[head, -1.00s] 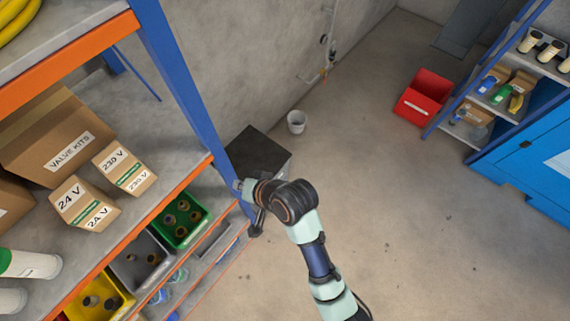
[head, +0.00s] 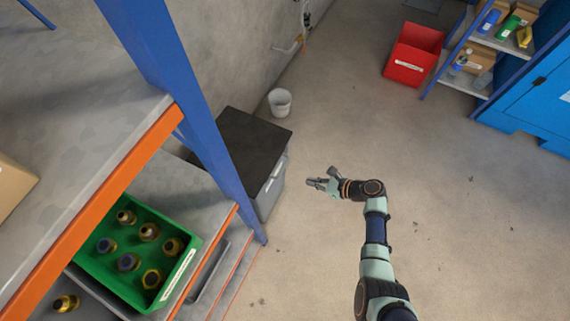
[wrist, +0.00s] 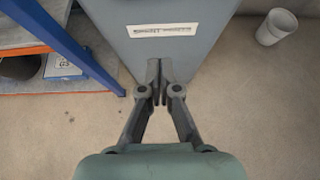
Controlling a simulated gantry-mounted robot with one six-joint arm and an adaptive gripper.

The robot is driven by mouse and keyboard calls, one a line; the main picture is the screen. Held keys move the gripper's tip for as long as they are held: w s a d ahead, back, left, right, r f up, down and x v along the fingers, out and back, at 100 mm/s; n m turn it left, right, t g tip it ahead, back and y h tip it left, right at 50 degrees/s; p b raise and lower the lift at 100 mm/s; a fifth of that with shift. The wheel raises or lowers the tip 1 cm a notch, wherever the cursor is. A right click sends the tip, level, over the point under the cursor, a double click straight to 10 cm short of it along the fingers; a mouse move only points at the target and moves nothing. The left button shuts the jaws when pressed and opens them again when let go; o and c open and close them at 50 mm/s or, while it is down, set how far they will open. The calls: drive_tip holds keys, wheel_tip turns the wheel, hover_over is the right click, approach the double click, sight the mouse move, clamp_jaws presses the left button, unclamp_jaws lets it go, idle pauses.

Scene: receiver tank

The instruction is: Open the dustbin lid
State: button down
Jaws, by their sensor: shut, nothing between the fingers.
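The dustbin (head: 270,187) is a grey box with a flat dark lid (head: 245,143), standing on the floor by the wall, partly behind the blue shelf post. The lid lies shut. In the wrist view the bin's grey front (wrist: 180,53) with a white label fills the top middle. My gripper (head: 317,184) is to the right of the bin, pointing left towards its front. In the wrist view my gripper (wrist: 160,66) has its fingers together and empty, with the tips over the bin's front below the label. I cannot tell whether they touch it.
A blue post (head: 190,110) and orange-edged shelves (head: 110,190) with a green crate (head: 135,255) stand left of the bin. A white bucket (head: 280,103) stands behind it. A red bin (head: 413,54) is farther back. The floor to the right is clear.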

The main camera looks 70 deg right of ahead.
drive_tip(key=a+b+x, duration=0.1)
drive_tip(key=b+x, duration=0.6)
drive_tip(key=x, duration=0.3)
drive_tip(key=r, duration=0.2)
drive_tip(key=w+d+r, duration=0.1)
drive_tip(key=r, duration=0.1)
drive_tip(key=shift+p, duration=0.3)
drive_tip(key=shift+r, duration=0.15)
